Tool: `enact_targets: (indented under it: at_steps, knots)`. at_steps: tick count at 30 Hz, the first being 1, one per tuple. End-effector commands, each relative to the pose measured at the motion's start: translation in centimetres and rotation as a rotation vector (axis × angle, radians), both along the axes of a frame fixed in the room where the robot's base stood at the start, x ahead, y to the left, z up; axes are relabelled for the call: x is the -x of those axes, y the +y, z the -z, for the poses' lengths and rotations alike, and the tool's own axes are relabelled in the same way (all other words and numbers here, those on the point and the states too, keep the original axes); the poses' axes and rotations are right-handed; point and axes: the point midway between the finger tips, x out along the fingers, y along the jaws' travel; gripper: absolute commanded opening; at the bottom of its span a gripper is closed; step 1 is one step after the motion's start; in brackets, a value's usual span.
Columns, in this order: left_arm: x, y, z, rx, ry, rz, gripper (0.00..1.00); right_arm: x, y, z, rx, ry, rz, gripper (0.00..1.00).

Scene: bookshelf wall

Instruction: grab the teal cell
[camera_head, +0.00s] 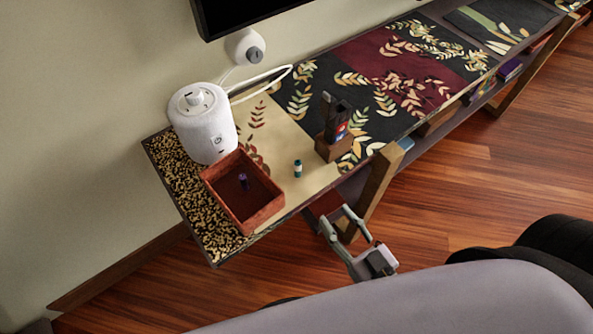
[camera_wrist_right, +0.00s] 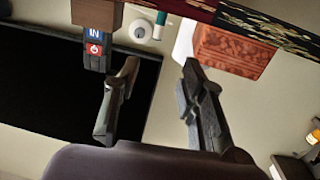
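The teal cell (camera_head: 298,169), a small upright cylinder with a pale band, stands on the cream part of the long shelf top (camera_head: 320,178), right of a red-brown box. In the right wrist view it shows small near the top edge (camera_wrist_right: 160,22), above and beyond the gap between my fingers. My right gripper (camera_head: 341,220) is open and empty, in front of the shelf's near edge and apart from the cell. Its two spread fingers also show in the wrist view (camera_wrist_right: 161,65). My left gripper is in neither view.
The red-brown box (camera_head: 270,209) holds a purple cell (camera_head: 244,181). A wooden block with a dark upright piece (camera_head: 334,147) stands right of the teal cell. A white cylindrical device (camera_head: 203,135) stands behind the box. A slanted wooden leg (camera_head: 377,182) is near my right gripper.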

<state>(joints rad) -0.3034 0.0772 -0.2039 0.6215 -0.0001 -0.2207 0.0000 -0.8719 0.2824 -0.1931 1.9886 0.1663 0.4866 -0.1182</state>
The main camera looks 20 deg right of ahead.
Motion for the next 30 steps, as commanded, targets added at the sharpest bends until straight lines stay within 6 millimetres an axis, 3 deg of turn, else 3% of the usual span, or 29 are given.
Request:
enact_targets:
  at_steps: [6,15,23,30]
  knots:
    - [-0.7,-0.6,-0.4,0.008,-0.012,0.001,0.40,-4.0,1.1,-0.5,-0.004,-0.012,0.001,0.38]
    - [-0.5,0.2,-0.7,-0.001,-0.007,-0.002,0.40,-9.9,2.7,-0.4,-0.002,-0.009,0.000,0.38]
    - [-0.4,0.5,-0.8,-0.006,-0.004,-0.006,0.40,-11.8,3.2,-0.2,-0.001,-0.005,0.000,0.38]
    - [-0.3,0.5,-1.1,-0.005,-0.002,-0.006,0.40,-15.2,3.9,-0.1,-0.004,-0.006,0.001,0.38]
